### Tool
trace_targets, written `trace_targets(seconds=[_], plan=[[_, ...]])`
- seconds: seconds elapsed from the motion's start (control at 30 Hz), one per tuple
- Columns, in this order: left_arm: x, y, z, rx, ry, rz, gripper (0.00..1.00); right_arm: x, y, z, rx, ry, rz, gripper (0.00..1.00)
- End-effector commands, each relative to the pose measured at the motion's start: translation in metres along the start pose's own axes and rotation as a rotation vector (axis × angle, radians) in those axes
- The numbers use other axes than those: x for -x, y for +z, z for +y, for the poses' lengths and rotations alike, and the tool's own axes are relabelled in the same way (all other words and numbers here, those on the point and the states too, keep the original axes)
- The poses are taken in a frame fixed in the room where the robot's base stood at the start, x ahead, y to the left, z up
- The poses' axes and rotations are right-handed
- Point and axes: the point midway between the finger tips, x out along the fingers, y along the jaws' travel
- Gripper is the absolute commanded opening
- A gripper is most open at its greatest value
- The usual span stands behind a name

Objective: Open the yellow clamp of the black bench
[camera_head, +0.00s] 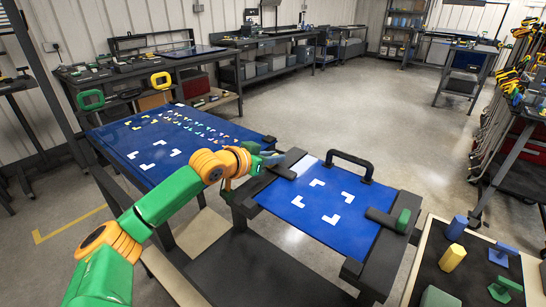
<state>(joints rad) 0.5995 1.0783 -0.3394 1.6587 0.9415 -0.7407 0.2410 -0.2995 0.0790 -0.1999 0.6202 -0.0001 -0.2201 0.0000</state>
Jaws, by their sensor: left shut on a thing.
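The black bench (262,262) stands in the middle with a blue panel (330,183) on top. The panel bears several white corner marks. A black clamp bar (286,166) lies at the panel's left edge. My left gripper (270,159) is at this bar's outer end, shut on the yellow clamp's handle. The fingers largely hide the handle, and its colour is hard to see. At the panel's right edge is another black clamp bar (385,219) with a green handle (403,220). My right gripper is out of view.
A black arched handle (349,165) rises at the bench's back edge. A dark tray (440,285) with coloured pieces is at lower right. The floor behind is open.

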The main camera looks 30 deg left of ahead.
Motion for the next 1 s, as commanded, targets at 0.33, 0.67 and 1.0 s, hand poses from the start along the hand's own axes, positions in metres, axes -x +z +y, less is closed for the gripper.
trace_targets(seconds=[0.33,0.67,1.0], plan=[[0.000,-0.001,0.002,0.013,-0.030,-0.010,0.00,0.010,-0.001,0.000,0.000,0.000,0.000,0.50],[0.000,0.001,0.000,0.052,-0.125,-0.003,0.00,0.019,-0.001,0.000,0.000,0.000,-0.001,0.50],[0.000,0.001,0.000,0.051,-0.123,-0.001,0.53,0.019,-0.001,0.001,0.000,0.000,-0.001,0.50]])
